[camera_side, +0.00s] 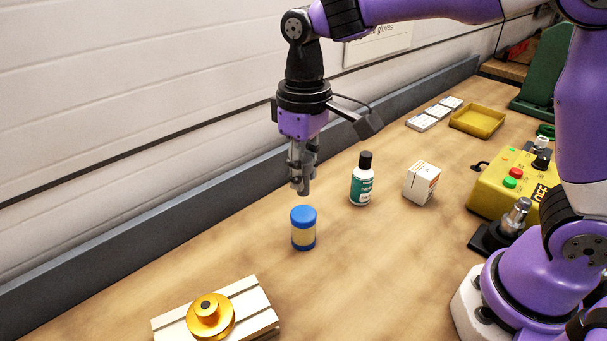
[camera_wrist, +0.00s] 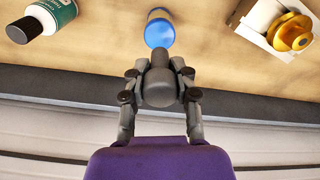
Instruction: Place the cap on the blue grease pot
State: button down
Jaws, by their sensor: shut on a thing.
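The grease pot (camera_side: 303,233) stands upright on the bench, with a cream band between a blue top and a blue base. Its smooth blue top also shows in the wrist view (camera_wrist: 159,33); I cannot tell whether this top is a separate cap. My gripper (camera_side: 301,178) points down above the pot, apart from it. In the wrist view my gripper (camera_wrist: 160,78) is shut on a grey rounded part (camera_wrist: 160,88) with a narrower end toward the pot. The fingers hide some of this part. I see no loose blue cap.
A dark-capped bottle (camera_side: 362,182) and a white box (camera_side: 421,184) stand right of the pot. A gold knobbed part (camera_side: 210,316) sits on a pale block in front. A yellow tray (camera_side: 477,121) and yellow control box (camera_side: 490,190) are farther right. A grey ledge (camera_side: 150,236) runs behind.

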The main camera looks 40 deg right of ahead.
aim_at(303, 194)
jog(key=shift+f, duration=1.95)
jog(key=c, duration=0.6)
grip_release()
jog(key=shift+f, duration=0.1)
notch_tip(303, 194, up, 12)
jog(key=shift+f, duration=0.15)
jog(key=shift+s+d+r, duration=0.15)
jog(key=shift+d+r, duration=0.05)
jog(key=shift+r, duration=0.1)
jog(key=s+d+f+m+t, duration=0.1)
jog(key=s+d+t, duration=0.1)
jog(key=s+d, duration=0.1)
jog(key=s+d+f+t, duration=0.1)
jog(key=s+d+f, duration=0.1)
jog(key=s+d, duration=0.1)
jog(key=s+d+f+m+t, duration=0.1)
jog(key=s+d+t, duration=0.1)
jog(key=s, duration=0.3)
jog(key=shift+d+f+m+t, duration=0.15)
jog(key=shift+d+m+t, duration=0.15)
jog(key=shift+d, duration=0.5)
